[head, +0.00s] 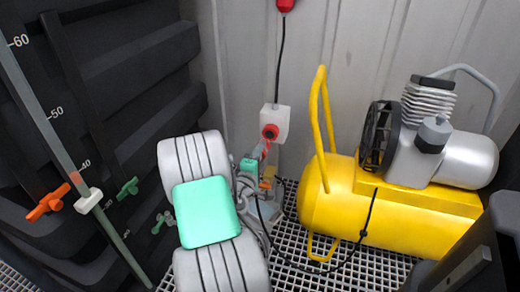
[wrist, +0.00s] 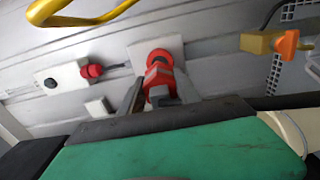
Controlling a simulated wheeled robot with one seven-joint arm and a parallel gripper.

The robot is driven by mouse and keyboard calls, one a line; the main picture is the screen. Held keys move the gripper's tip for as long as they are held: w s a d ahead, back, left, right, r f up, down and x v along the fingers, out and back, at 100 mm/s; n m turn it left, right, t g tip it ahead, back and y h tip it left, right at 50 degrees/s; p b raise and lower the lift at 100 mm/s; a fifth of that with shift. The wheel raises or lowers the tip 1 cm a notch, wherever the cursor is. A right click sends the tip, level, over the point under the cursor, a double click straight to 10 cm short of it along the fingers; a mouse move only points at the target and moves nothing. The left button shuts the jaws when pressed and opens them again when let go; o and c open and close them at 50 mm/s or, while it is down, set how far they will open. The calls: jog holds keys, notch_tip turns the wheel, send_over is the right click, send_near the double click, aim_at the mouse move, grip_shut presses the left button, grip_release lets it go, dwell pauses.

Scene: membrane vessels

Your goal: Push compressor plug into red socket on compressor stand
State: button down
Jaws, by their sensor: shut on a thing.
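My gripper (wrist: 158,98) is shut on the red compressor plug (wrist: 157,77), with a dark finger on either side of it. The plug points at the red round socket (wrist: 160,56) on a pale wall plate and lines up with it. Its front meets or overlaps the socket's rim in the wrist view; I cannot tell how deep it sits. In the head view the red socket (head: 270,131) is on a white box on the wall, with my gripper (head: 262,153) just below it.
The yellow compressor (head: 335,205) stands on the grating to the right, with a black cable (head: 365,225) looping toward my arm. An orange-yellow connector (wrist: 270,43) is on the right in the wrist view. A dark tank (head: 130,75) with an orange valve (head: 47,203) fills the left.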

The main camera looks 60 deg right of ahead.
jog(key=d, duration=0.1)
jog(key=d+p, duration=0.2)
jog(key=d, duration=0.1)
jog(key=shift+w+r, duration=0.1)
jog(key=shift+w, duration=0.25)
jog(key=shift+w+d, duration=0.15)
jog(key=shift+d, duration=0.65)
jog(key=shift+d+p, duration=0.25)
jog(key=shift+p, duration=0.15)
jog(key=c, duration=0.8)
grip_release()
